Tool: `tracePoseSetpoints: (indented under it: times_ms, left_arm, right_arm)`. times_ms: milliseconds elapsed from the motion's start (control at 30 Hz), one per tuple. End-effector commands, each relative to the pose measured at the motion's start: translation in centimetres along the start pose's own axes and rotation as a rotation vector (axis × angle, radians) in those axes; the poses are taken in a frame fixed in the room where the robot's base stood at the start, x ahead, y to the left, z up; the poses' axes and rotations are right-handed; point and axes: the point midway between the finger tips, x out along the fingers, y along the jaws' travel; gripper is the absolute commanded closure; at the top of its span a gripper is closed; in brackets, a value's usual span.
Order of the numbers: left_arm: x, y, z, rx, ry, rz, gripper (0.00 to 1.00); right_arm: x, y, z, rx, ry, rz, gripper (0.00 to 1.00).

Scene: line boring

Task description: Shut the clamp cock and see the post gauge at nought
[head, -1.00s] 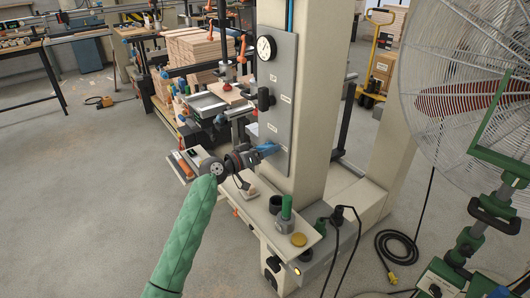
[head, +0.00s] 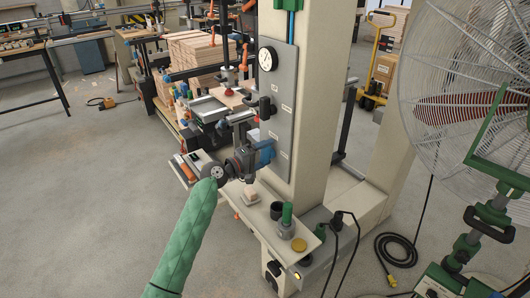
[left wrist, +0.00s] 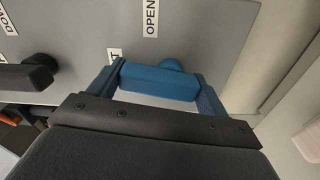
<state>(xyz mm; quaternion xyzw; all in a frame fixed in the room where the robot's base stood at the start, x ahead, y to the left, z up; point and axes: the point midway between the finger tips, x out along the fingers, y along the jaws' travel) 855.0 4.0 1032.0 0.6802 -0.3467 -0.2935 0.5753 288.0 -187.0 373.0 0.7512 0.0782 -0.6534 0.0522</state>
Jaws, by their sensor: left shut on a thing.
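The blue bar-shaped cock handle (left wrist: 158,83) sits on the grey panel (left wrist: 215,35) in the left wrist view, between my two blue fingers. My left gripper (head: 264,153) is shut on it, low on the panel in the head view, where my fingers largely hide the handle. In the wrist view the bar lies across the picture, below a label reading OPEN (left wrist: 151,17); another label is partly covered. The round white post gauge (head: 267,59) is at the top of the panel; its reading is too small to tell. My right gripper is out of view.
A black handle (head: 265,108) stands out on the panel above my left gripper. Below is a ledge (head: 268,225) with a green-topped piece (head: 287,213) and a brass disc (head: 299,245). A large fan (head: 460,100) stands at right. The floor at left is mostly clear.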

Motion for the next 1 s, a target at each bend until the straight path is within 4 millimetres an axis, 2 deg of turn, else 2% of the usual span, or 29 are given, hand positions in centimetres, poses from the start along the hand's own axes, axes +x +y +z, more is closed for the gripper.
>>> tracePoseSetpoints:
  times_ms: [333, 900, 933, 1000]
  left_arm:
    - [-0.1, 0.0, -0.3, -0.150, 0.003, 0.000, 0.45]
    - [-0.1, -0.1, -0.4, -0.183, 0.003, 0.000, 0.45]
    - [-0.1, -0.1, -0.4, -0.183, 0.003, 0.000, 0.21]
    - [-0.1, -0.1, -0.4, -0.183, 0.002, 0.000, 0.07]
  right_arm:
    - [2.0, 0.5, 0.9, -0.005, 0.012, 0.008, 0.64]
    - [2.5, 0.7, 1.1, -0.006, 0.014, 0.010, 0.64]
    - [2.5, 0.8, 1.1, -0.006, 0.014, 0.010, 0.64]
    - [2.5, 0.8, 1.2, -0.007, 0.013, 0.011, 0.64]
